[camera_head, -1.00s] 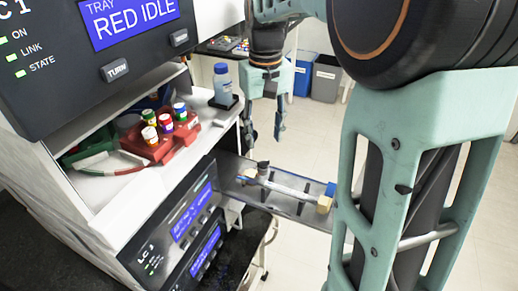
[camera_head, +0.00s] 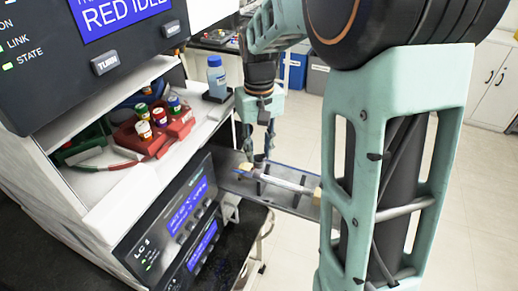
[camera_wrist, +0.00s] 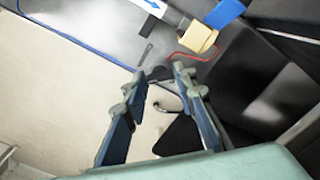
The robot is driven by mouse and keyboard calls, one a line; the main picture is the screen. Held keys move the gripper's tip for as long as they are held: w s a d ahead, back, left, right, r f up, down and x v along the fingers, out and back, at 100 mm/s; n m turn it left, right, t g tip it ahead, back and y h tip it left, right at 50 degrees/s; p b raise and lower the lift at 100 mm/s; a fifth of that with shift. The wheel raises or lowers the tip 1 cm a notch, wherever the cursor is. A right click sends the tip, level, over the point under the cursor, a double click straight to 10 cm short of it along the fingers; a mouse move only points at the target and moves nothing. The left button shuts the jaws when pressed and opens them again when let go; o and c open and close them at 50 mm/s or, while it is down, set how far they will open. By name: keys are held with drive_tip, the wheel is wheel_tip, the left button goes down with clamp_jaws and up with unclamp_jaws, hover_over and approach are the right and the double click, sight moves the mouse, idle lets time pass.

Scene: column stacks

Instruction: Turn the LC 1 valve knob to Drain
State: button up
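My gripper (camera_head: 258,158) points down over the near left end of the metal tray (camera_head: 290,198) beside the instrument stack. Its two fingers are apart, with a narrow gap between the tips. In the wrist view, the fingers (camera_wrist: 159,72) show the same gap. A column (camera_head: 285,182) with pale tan end fittings lies on the tray; one fitting (camera_wrist: 198,38) shows beyond the fingertips in the wrist view. The dark knob by the column's left end is now mostly hidden by the fingers. I cannot read its marks or tell whether a fingertip touches it.
The upper instrument panel (camera_head: 60,90) has a blue screen and a TURN button. Lower panels (camera_head: 180,215) stand left of the tray. A red rack (camera_head: 155,137) of capped vials and a blue bottle (camera_head: 216,75) stand on the shelf. Open floor lies to the right.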

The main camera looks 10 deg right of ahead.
clamp_jaws()
drive_tip(key=shift+n, duration=0.4)
drive_tip(key=n, duration=0.3)
drive_tip(key=shift+r+p, duration=0.1)
drive_tip(key=shift+p, duration=0.2)
drive_tip(key=n, duration=0.4)
drive_tip(key=shift+n+p, duration=0.3)
drive_tip(key=shift+p, duration=0.1)
drive_tip(key=n+p, duration=0.1)
drive_tip(key=n, duration=0.4)
drive_tip(key=shift+n+p, duration=0.8)
drive_tip(key=shift+n, duration=1.4)
